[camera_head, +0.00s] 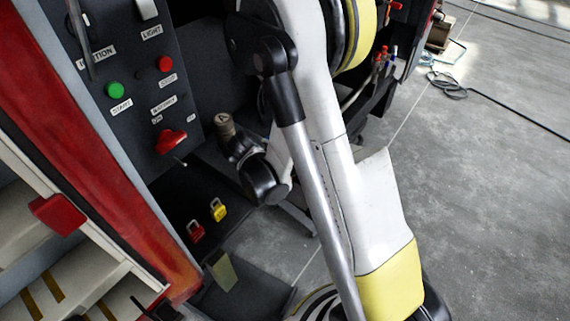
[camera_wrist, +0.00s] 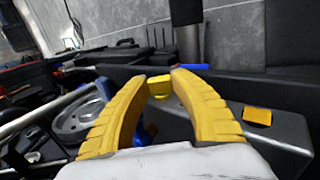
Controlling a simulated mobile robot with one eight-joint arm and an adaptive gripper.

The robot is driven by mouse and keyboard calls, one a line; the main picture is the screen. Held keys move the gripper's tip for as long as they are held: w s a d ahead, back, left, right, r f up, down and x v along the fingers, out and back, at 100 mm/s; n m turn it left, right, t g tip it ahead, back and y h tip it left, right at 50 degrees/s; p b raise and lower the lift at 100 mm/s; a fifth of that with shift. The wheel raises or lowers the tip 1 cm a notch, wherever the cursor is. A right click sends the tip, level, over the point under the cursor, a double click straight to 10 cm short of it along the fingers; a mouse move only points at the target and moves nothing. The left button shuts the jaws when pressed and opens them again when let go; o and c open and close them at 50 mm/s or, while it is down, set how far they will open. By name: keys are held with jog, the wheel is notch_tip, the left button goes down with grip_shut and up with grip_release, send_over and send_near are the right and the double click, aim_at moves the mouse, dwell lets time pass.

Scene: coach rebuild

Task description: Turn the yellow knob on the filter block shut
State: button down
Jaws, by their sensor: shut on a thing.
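In the wrist view the two yellow ribbed fingers of my gripper (camera_wrist: 159,84) curve in towards each other. They are shut on the yellow knob (camera_wrist: 159,89), which shows between the fingertips. Blue parts (camera_wrist: 190,67) show just behind the fingertips, and more blue lies below the knob between the fingers. The body of the filter block is mostly hidden by the fingers, so I cannot tell its outline or the knob's turn angle. In the head view my own arm crosses the middle, and the gripper and knob cannot be made out there.
A dark grey housing with an orange-yellow patch (camera_wrist: 257,116) is close on the right. A round metal part (camera_wrist: 82,124) lies at left. In the head view a control panel (camera_head: 135,75), red padlock (camera_head: 196,231) and yellow padlock (camera_head: 218,210) are at left; open floor (camera_head: 490,190) is at right.

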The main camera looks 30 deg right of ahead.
dwell(0.4)
jog(key=c, duration=1.1)
grip_release()
jog(key=shift+o, duration=0.2)
